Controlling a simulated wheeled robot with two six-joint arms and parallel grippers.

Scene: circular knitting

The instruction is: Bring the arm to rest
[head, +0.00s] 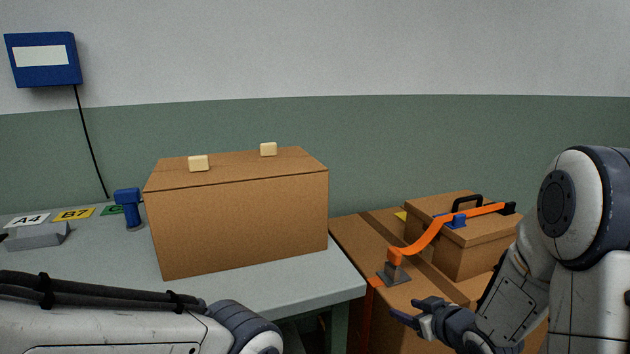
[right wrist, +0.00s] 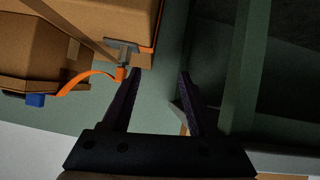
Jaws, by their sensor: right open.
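My right arm comes in from the right in the head view. Its gripper (head: 418,314) is open and empty, low in front of the cardboard boxes and to the right of the table corner. In the right wrist view the gripper (right wrist: 158,75) shows two dark fingers spread apart with nothing between them.
A grey table (head: 290,285) bears a large cardboard box (head: 240,225) with two pale blocks on top. A blue handheld scanner (head: 128,205) and label cards stand at left. A smaller box (head: 465,240) sits on a larger carton (head: 360,245) at right.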

